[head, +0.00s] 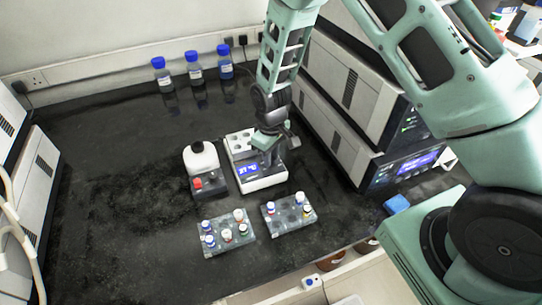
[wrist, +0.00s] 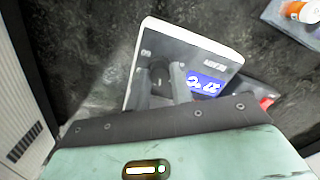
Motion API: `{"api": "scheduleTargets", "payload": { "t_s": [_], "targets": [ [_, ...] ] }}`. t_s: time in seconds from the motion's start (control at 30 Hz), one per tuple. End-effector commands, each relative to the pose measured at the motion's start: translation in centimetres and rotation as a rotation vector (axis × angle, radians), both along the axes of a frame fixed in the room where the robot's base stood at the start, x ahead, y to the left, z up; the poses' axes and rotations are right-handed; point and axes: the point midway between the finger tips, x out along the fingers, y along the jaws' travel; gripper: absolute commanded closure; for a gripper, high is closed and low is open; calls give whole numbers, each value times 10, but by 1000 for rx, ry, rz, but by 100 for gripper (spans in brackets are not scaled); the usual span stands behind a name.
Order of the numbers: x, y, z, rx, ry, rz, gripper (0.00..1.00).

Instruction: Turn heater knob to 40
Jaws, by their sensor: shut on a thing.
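The heater (head: 268,183) is a white block with a blue lit display (head: 248,170) on its front and round wells on top. In the wrist view, its front panel (wrist: 190,47) is tilted, with the display (wrist: 205,83) to the right; its digits are too blurred to read. The dark heater knob (wrist: 158,70) sits left of the display. My gripper (wrist: 162,82) is at the panel, with a finger on each side of the knob, shut on it. In the head view my gripper (head: 268,150) reaches down over the heater's front right and hides the knob.
Two vial racks (head: 228,238) (head: 285,222) lie in front. Blue-capped bottles (head: 195,72) stand at the back. Stacked instruments (head: 345,130) border the right. The bench's left part is clear.

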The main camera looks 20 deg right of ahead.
Motion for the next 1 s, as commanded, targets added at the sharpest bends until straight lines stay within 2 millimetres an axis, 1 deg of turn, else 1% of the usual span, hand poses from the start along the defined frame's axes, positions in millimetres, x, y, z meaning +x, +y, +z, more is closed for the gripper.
{"api": "scheduleTargets", "payload": {
  "t_s": [0.2,0.4,0.6,1.0],
  "targets": [
    [1,0,1,1,-3,-152,100],
    [1,0,1,1,-3,-242,100],
    [1,0,1,1,-3,-287,100],
    [1,0,1,1,-3,-297,100]
  ]
}}
